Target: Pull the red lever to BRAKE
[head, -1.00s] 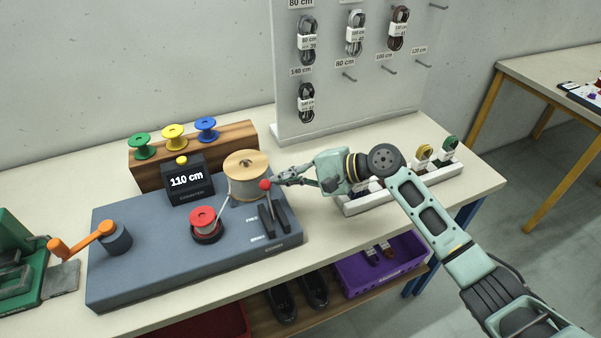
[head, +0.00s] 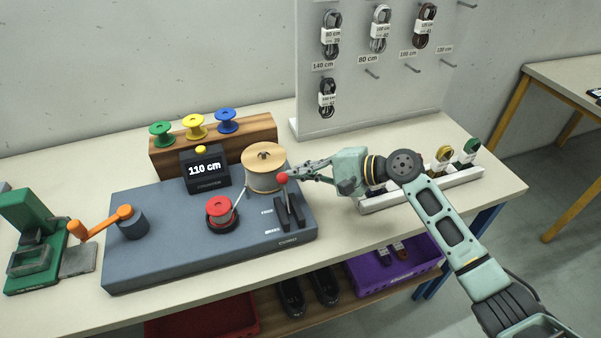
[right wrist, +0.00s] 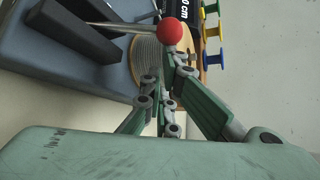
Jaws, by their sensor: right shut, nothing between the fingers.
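The red lever is a thin metal rod with a red ball knob (head: 282,178), rising from a dark slotted block (head: 289,212) at the right end of the grey-blue winder base (head: 150,262). Small labels beside the slot seem to read FREE at the back and BRAKE at the front. The rod stands up with its knob towards the back, on the FREE side. My right gripper (head: 297,168) is shut and empty, close behind and right of the knob. In the right wrist view the knob (right wrist: 170,31) is just past the fingers; contact is unclear. My left gripper is out of view.
A wooden cord spool (head: 264,165) stands just behind the lever. A white tray (head: 410,194) lies under my right arm. A pegboard (head: 370,95) stands behind.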

